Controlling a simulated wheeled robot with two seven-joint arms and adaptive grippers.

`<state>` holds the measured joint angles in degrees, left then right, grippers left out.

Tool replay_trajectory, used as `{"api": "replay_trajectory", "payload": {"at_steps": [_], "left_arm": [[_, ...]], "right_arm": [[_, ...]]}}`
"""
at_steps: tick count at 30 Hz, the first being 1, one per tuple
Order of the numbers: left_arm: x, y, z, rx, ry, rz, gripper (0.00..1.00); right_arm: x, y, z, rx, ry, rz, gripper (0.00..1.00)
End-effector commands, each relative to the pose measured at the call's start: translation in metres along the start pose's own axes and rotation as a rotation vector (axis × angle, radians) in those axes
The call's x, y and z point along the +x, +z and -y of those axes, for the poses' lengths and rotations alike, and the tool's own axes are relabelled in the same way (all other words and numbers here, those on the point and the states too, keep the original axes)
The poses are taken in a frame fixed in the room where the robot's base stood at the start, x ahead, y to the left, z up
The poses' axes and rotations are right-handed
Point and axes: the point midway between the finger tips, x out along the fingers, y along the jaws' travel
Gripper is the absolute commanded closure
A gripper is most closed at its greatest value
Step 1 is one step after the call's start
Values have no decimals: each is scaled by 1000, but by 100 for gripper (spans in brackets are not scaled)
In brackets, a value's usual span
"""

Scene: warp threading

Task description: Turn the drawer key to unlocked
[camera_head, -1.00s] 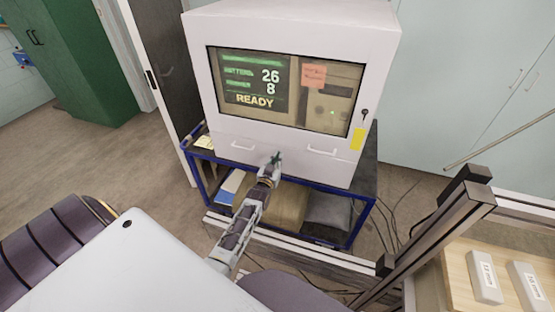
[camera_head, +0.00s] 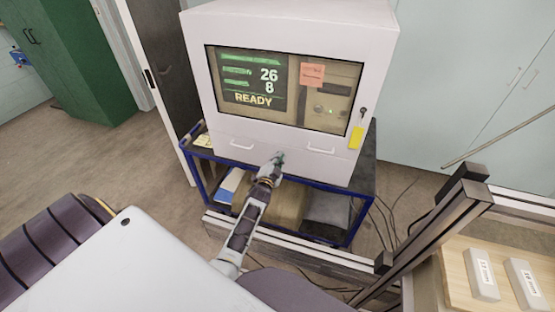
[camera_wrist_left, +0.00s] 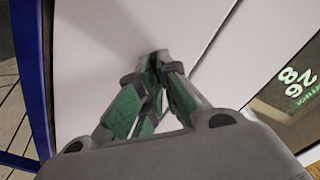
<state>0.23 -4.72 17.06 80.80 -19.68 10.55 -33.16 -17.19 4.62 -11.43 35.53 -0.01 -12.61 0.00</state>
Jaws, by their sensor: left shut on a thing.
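My left gripper (camera_head: 279,158) is at the lower front of the white cabinet (camera_head: 305,16), between its two drawer handles. In the left wrist view the green-padded fingers (camera_wrist_left: 156,62) come together at the tips against the white front panel. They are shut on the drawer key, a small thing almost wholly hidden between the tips. I cannot tell which way the key points. Another key (camera_head: 362,112) with a yellow tag (camera_head: 356,138) is at the right edge of the cabinet's window. My right gripper is not in view.
The cabinet stands on a blue-framed cart (camera_head: 205,184) with bags on its lower shelf. A left drawer handle (camera_head: 241,146) and a right one (camera_head: 320,151) flank my gripper. A dark metal post (camera_head: 432,232) and a wooden board (camera_head: 458,282) are at the right.

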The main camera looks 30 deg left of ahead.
Motion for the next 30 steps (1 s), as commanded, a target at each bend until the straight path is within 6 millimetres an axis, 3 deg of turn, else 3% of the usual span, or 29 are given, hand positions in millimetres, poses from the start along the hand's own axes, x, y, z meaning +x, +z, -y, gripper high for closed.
{"api": "replay_trajectory", "payload": {"at_steps": [20, 30], "left_arm": [[2, 0, -4, 602, -9, -6, 100], [2, -1, -4, 737, -9, -5, 100]], "right_arm": [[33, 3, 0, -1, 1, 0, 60], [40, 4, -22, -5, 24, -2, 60]]}}
